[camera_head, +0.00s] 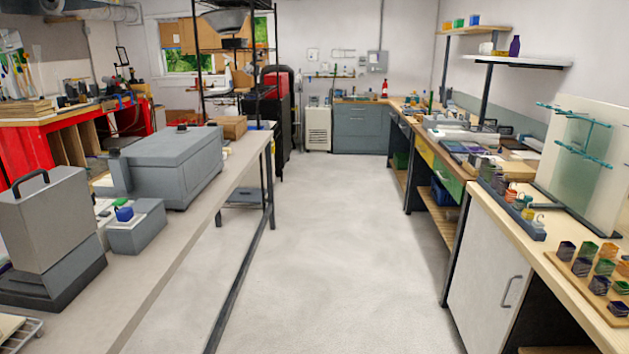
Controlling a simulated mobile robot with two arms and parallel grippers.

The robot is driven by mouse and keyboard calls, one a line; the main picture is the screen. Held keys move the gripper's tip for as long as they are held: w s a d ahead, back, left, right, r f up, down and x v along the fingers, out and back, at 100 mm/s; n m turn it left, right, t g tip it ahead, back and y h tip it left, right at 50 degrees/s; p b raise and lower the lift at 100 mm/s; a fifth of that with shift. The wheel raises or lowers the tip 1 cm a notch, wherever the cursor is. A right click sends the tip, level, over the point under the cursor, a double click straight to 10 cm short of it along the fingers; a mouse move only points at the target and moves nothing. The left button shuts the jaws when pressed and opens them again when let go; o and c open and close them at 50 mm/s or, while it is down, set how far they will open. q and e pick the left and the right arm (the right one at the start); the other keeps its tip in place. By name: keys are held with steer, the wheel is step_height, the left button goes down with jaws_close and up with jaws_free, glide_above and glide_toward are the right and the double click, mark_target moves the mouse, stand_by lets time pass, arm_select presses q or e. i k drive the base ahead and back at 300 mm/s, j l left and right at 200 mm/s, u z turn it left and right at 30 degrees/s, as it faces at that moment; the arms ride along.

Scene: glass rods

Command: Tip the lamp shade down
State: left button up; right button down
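I cannot tell for sure which thing is the lamp shade. A dark grey, bowl-like shape (228,21) at the top of the black shelf rack in the back left may be a shade or a bowl. A small dark frame on a stand (122,56) above the red workbench may be a lamp, but it is too small to tell. Neither of my grippers is in view.
A long bench (190,228) on the left carries grey machines (172,165). The right bench (510,228) holds a glass panel with teal brackets (577,150) and several small coloured blocks on a board. The pale floor (320,250) between them is clear.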

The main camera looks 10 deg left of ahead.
mark_target(248, 69)
steer(key=i, duration=2.15)
steer(key=i+u, duration=0.1)
steer(key=i, duration=2)
steer(key=i+j+u, duration=0.15)
steer(key=i+u, duration=0.3)
steer(key=i, duration=0.35)
steer(key=i+l+u, duration=0.1)
steer(key=i+u, duration=0.4)
steer(key=i, duration=0.25)
